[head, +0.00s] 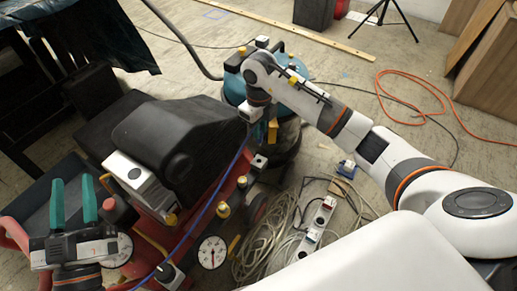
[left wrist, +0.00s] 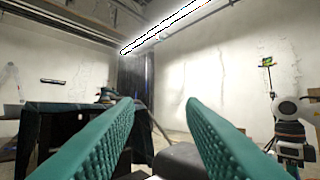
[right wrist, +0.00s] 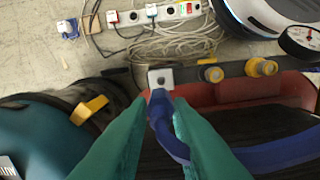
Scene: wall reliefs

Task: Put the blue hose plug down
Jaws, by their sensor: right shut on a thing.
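My right gripper (right wrist: 164,103) is shut on the blue hose plug (right wrist: 160,98), whose blue hose (right wrist: 275,155) loops away to the right in the right wrist view. A small grey square block (right wrist: 160,78) with a dark round spot lies just beyond the fingertips; I cannot tell whether the plug touches it. In the head view the hose (head: 215,190) runs down from my right wrist across the red machine (head: 180,207); the right fingertips cannot be made out there. My left gripper (head: 73,184) is open and empty at the lower left; its spread green fingers also show in the left wrist view (left wrist: 160,104).
Yellow knobs (right wrist: 262,67) and a round gauge (head: 212,252) sit on the red machine. A teal vacuum (head: 283,97) stands behind it. Tangled cables (head: 268,240) and a white power strip (head: 318,218) lie on the floor to the right. An orange cable (head: 405,75) lies farther back.

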